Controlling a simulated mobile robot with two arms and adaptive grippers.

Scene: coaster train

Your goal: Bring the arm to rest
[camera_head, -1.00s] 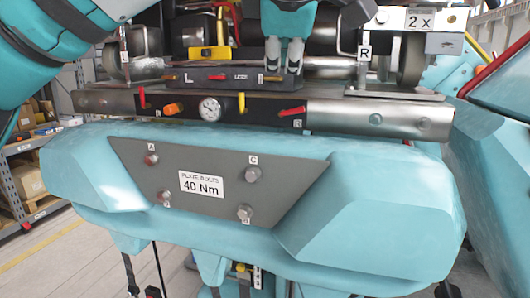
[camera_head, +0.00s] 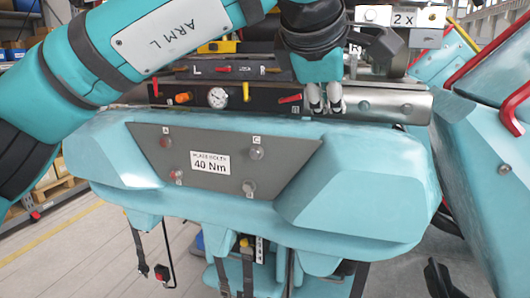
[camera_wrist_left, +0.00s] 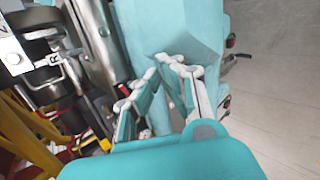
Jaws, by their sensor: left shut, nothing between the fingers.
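My left arm, marked ARM L, comes in from the left across the top of the head view. My left gripper (camera_head: 325,97) points down in front of the right part of the steel beam (camera_head: 395,105), above the teal car's front. Its fingers are close together with nothing between them. In the left wrist view the gripper (camera_wrist_left: 165,62) shows with its fingertips near each other, over the teal body (camera_wrist_left: 190,28). I cannot tell whether the fingers touch the beam. My right gripper is not in view.
The teal car front carries a grey plate (camera_head: 283,165) with several bolts and a 40 Nm label (camera_head: 210,163). A gauge (camera_head: 217,97) and red, orange and yellow levers sit along the beam. Red rails (camera_head: 508,110) stand at the right. Open floor (camera_head: 75,250) lies at the lower left.

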